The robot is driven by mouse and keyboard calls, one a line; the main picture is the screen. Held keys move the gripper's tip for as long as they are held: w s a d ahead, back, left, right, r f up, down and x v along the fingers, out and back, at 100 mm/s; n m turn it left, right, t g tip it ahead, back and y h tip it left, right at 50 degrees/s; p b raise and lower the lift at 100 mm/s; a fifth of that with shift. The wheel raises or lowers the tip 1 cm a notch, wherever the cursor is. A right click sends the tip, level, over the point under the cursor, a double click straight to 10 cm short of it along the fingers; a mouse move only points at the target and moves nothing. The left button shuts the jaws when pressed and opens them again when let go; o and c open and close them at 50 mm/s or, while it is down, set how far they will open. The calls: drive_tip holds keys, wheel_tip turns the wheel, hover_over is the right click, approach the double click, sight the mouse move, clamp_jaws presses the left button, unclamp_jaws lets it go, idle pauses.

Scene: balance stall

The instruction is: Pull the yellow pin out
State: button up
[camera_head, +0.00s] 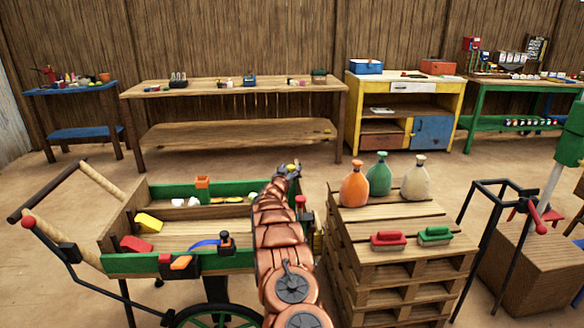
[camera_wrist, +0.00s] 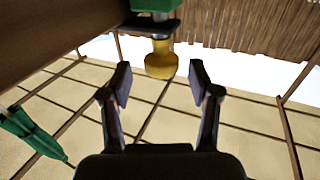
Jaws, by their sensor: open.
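The yellow pin (camera_wrist: 161,62) shows in the wrist view as a rounded yellow knob. It hangs below a green part, with a pale collar between them. My gripper (camera_wrist: 160,76) is open, with one finger to each side of the knob in the picture. Gaps show on both sides, and the fingers do not appear to touch it. In the head view my gripper (camera_head: 289,170) is at the far end of my copper arm, by the cart's right end. It is small there, and I cannot clearly make out the pin.
A wooden cart (camera_head: 178,263) with green boards holds several small items. A pallet stack (camera_head: 385,283) with three bottles and two brushes stands right of my arm. A long bench (camera_head: 225,91), a yellow cabinet (camera_head: 457,105) and other tables line the back wall. Open floor lies between.

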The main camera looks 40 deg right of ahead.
drive_tip(key=shift+p+x, duration=0.3)
drive_tip(key=shift+x, duration=0.8)
clamp_jaws()
idle(0.3)
